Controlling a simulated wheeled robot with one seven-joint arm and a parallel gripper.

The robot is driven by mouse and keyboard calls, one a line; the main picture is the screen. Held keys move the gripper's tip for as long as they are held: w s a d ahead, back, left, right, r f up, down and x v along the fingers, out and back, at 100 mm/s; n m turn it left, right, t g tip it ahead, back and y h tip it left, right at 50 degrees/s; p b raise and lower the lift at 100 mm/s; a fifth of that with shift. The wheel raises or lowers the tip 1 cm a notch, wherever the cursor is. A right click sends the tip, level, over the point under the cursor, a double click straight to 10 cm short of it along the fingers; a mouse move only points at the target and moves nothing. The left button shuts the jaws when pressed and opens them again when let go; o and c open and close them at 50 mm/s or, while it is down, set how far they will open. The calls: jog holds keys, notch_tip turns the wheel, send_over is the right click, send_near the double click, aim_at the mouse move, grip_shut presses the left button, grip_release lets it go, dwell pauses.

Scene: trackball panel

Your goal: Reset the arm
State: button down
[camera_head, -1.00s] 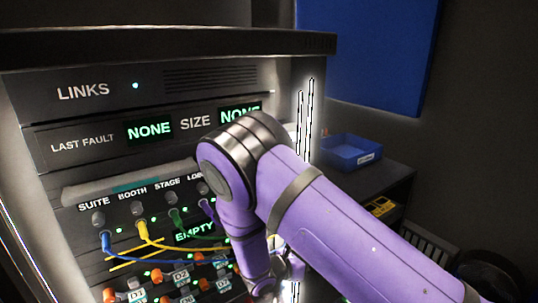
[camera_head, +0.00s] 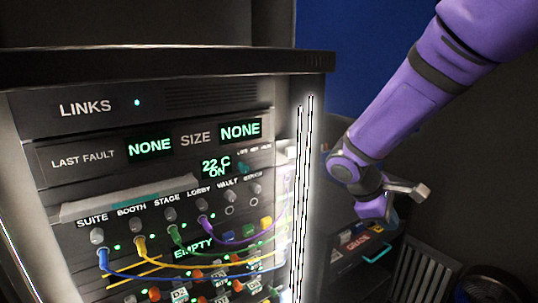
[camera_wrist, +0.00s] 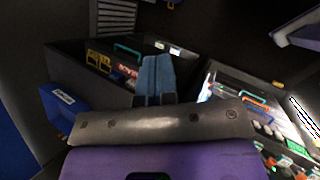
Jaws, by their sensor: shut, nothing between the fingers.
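My gripper shows in the wrist view (camera_wrist: 157,66), with its two blue-grey fingers side by side, closed and empty. In the head view my purple arm (camera_head: 400,110) comes down from the upper right and ends in the air right of the rack. My wrist and grey hand part are there, apart from the rack. The finger tips are hard to make out in that view.
The rack (camera_head: 170,110) with LINKS labels and coloured cables (camera_head: 200,262) fills the left. A dark cabinet with small coloured items (camera_head: 352,240) stands lower right. A blue bin (camera_wrist: 65,98) shows in the wrist view.

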jog(key=s+d+r+m+t+y, duration=0.2)
jog(key=s+r+m, duration=0.3)
jog(key=s, duration=0.5)
jog(key=s+d+r+m+t+y, duration=0.2)
jog(key=s+r+m+y, duration=0.3)
jog(key=s+r, duration=0.4)
jog(key=shift+s+r+m+t, duration=0.15)
jog(key=shift+s+m+t, duration=0.35)
jog(key=shift+s+t, duration=0.2)
jog(key=shift+d, duration=0.15)
